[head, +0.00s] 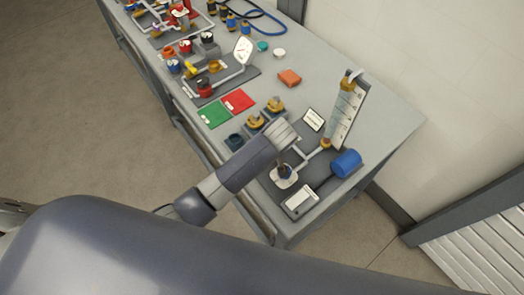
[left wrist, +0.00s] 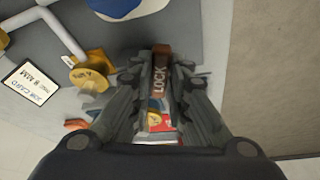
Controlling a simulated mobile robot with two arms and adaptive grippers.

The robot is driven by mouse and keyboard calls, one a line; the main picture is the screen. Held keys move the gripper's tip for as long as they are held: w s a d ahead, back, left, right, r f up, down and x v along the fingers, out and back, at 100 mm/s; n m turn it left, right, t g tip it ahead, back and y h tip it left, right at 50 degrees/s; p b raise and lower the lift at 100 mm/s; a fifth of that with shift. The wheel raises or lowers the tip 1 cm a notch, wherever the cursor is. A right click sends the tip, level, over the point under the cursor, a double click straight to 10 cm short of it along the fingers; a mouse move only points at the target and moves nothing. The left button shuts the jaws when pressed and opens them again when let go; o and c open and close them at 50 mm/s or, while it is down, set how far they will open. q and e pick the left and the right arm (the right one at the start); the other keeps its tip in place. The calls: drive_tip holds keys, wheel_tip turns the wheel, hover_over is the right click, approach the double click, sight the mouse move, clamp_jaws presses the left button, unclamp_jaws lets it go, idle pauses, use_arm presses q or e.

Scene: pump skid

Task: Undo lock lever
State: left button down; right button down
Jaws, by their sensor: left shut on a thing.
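The lock lever (left wrist: 161,78) is a small brown piece lettered "LOCK", seen upright between my fingers in the left wrist view. My left gripper (head: 283,168) is over the white plate (head: 286,182) on the dark skid base (head: 331,184). It is shut on the lever, with a dark finger on each side. The fingers hide the lever's lower part and mounting. In the head view my arm and gripper cover most of it. My right gripper is not in view.
A blue cylinder (head: 346,163) and a tall gauge panel (head: 347,108) stand close to the right. A job card (head: 313,119) and brass knobs (head: 254,120) are behind. Green (head: 214,114) and red (head: 239,101) mats lie farther left. The bench's right rear is mostly clear.

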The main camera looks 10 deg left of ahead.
use_arm(q)
drive_tip(key=shift+w+d+n+y, duration=0.15)
drive_tip(key=shift+n+y, duration=0.05)
drive_tip(key=shift+n, duration=0.3)
drive_tip(key=shift+w+d+n+y, duration=0.1)
drive_tip(key=shift+w+n+y, duration=0.1)
drive_tip(key=shift+n, duration=0.3)
drive_tip(key=c, duration=1.5)
unclamp_jaws()
drive_tip(key=shift+c, duration=0.2)
drive_tip(key=shift+s+r, duration=0.1)
drive_tip(key=shift+r, duration=0.05)
drive_tip(key=v, duration=0.7)
drive_tip(key=shift+r, duration=0.1)
